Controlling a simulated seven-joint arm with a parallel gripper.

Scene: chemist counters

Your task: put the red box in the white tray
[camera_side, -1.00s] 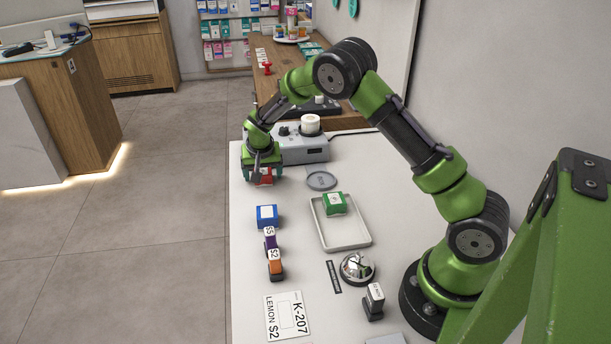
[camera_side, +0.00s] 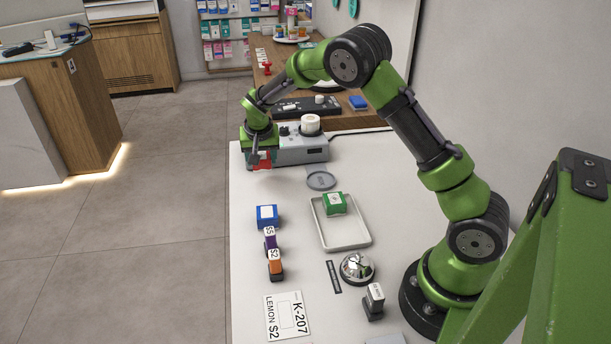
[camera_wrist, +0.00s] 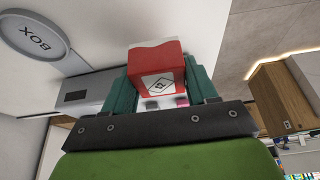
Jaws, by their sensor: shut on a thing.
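The red box (camera_side: 262,159) is between the fingers of my gripper (camera_side: 259,163), in front of the grey device. In the wrist view the red box (camera_wrist: 157,69) shows a white label with a diamond mark, and the teal fingers of my gripper (camera_wrist: 157,82) are shut on its two sides. It appears raised a little above the counter. The white tray (camera_side: 345,241) lies nearer the camera and to the right. A green box (camera_side: 334,204) sits in its far end; the near part of the tray is bare.
A grey device (camera_side: 303,149) with a white pot stands beside my gripper. A grey disc (camera_side: 321,180) lies between it and the tray. A blue box (camera_side: 267,215), a purple box (camera_side: 270,240) and an orange box (camera_side: 276,269) line the left edge. A silver bell (camera_side: 357,267) stands before the tray.

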